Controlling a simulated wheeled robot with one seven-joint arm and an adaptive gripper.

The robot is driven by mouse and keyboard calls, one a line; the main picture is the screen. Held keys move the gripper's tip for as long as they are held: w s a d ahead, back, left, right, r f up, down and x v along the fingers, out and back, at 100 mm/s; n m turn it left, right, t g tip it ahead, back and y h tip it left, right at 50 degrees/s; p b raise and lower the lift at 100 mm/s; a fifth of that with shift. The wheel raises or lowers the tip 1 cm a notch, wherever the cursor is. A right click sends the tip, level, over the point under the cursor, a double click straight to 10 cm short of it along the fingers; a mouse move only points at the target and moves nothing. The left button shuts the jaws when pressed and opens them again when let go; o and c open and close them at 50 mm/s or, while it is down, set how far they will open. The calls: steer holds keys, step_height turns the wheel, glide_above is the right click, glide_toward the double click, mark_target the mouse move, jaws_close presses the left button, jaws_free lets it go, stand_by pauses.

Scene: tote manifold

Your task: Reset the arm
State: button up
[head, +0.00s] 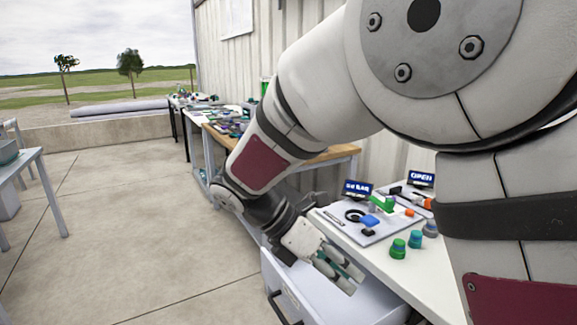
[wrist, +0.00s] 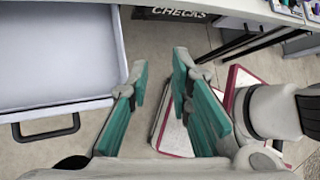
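My gripper (head: 339,269) is at the end of my arm, in front of the white table and over the edge of an open drawer (head: 286,285) in the head view. In the wrist view my gripper (wrist: 158,105) has its two teal-padded fingers spread apart with nothing between them. The drawer (wrist: 60,94) lies to the left of the fingers in the wrist view, with a dark handle (wrist: 46,128) on its front. The part of the drawer I see is empty.
The white table (head: 405,275) holds a grey tray (head: 340,222), green cylinders (head: 398,248), and small signs, one reading OPEN (head: 421,179). A wooden-topped bench (head: 325,156) stands behind. Another table (head: 22,160) is at the far left. The concrete floor (head: 130,220) between is clear.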

steer(key=s+d+r+m+y, duration=0.55)
steer(key=s+d+m, duration=0.45)
steer(key=s+m, duration=0.35)
steer(key=s+f+m+t+y, duration=0.15)
steer(key=s+m+y, duration=0.25)
steer(key=s+m, duration=0.7)
step_height(320, 180, up, 18)
steer(key=n+t+p, duration=0.1)
steer(key=t+p, duration=0.2)
steer(key=p, duration=1.3)
steer(key=shift+s+f, duration=0.15)
steer(key=shift+s, duration=0.3)
